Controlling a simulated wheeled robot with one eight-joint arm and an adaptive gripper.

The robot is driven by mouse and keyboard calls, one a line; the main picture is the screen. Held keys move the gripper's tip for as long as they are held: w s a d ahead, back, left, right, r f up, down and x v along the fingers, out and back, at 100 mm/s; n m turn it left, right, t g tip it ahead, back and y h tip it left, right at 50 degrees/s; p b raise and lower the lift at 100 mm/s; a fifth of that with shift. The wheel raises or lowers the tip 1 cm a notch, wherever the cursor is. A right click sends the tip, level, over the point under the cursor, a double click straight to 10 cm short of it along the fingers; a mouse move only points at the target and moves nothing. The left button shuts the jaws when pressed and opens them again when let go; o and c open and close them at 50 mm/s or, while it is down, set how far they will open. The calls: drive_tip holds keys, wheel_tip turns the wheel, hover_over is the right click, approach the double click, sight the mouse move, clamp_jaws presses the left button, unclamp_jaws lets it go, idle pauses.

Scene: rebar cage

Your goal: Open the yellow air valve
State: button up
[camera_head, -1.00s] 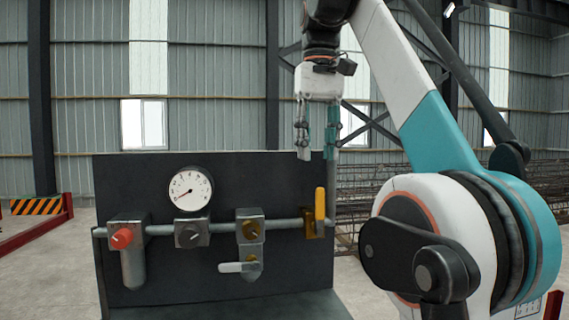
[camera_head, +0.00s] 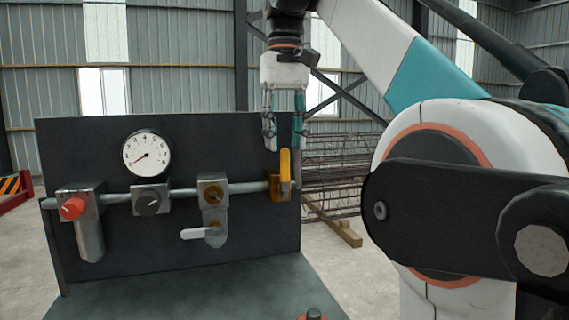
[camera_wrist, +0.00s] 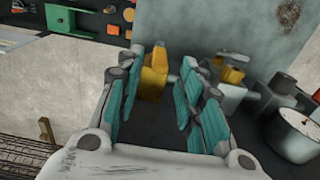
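The yellow air valve (camera_head: 285,164) sits at the right end of the grey pipe on the dark panel, its lever standing upright. It also shows in the wrist view (camera_wrist: 153,76), in the gap between the fingertips and nearer the left finger. My gripper (camera_head: 284,144) points down with two teal-padded fingers apart, one on each side of the lever's upper end. The fingers also show in the wrist view (camera_wrist: 163,62), open with nothing clamped. I cannot tell whether either finger touches the lever.
The dark panel (camera_head: 90,140) stands close behind. Rebar cages (camera_head: 345,165) lie behind to the right.

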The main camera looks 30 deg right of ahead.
sight(285, 179)
drive_tip(key=shift+f, duration=2.5)
clamp_jaws()
